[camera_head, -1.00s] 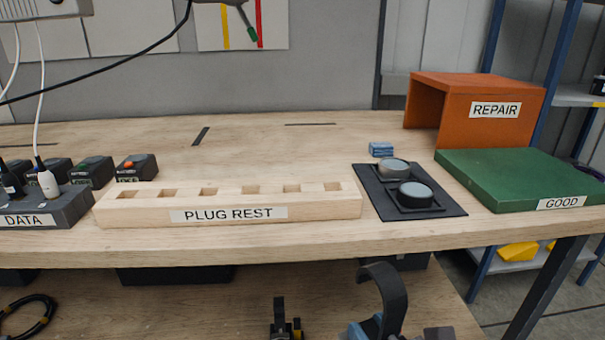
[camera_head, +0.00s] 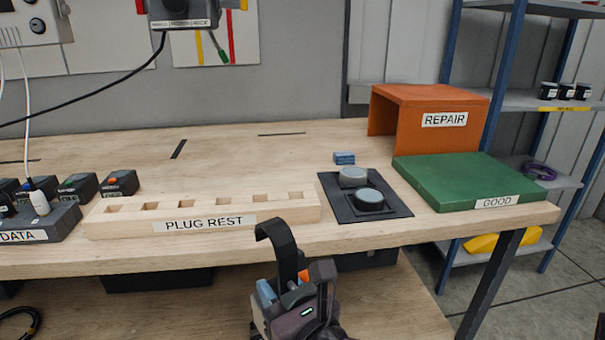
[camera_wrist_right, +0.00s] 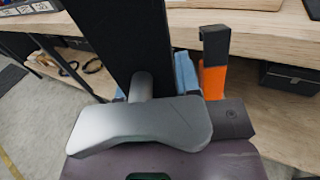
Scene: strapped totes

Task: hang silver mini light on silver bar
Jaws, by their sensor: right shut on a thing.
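My right gripper (camera_head: 293,290) is in front of the table's front edge at the bottom of the head view. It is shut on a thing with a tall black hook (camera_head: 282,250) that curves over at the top. I take this for the silver mini light; in the wrist view a smooth silver-grey body (camera_wrist_right: 145,125) lies across the gripper, with a broad black upright (camera_wrist_right: 125,40) behind it. The jaws' contact is largely hidden. An orange piece with a black top (camera_wrist_right: 213,75) stands beside it. I cannot make out a silver bar. My left gripper is not in view.
The table carries a wooden PLUG REST block (camera_head: 205,217), a black mat (camera_head: 395,208) with two round grey-topped pucks, a green GOOD board (camera_head: 460,180) and an orange REPAIR box (camera_head: 430,95). A blue-framed shelf (camera_head: 480,100) stands right. A black cable hangs upper left.

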